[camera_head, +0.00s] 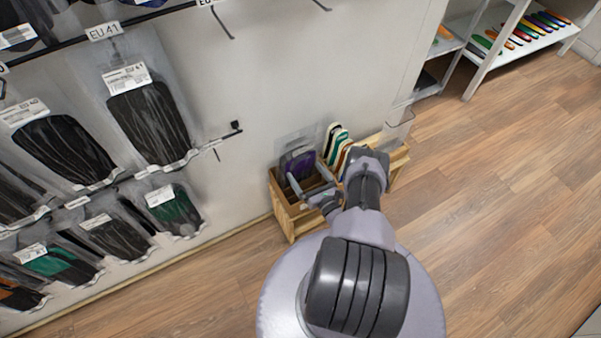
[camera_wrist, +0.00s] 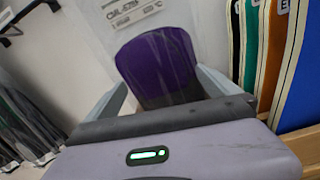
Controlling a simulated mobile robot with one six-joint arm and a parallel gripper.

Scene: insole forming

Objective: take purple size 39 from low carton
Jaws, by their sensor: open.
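A purple insole in a clear bag (camera_wrist: 158,68) stands upright in the wooden low carton (camera_head: 285,218), at the carton's left part. It also shows in the head view (camera_head: 301,163). The bag has a white printed label at its top; I cannot read a size on it. My gripper (camera_head: 311,189) is open over the carton, its fingers pointing at the bag. In the wrist view my gripper (camera_wrist: 166,90) has one finger on each side of the purple insole, and I cannot tell whether they touch the bag. The insole's lower part is hidden behind my gripper.
Several coloured insoles (camera_head: 336,143) stand in the carton to the right, close to my gripper. A wall rack of bagged black insoles (camera_head: 150,121) hangs at the left, with a hook (camera_head: 228,134) sticking out. Shelves (camera_head: 515,38) stand at the back right. Wood floor is clear at right.

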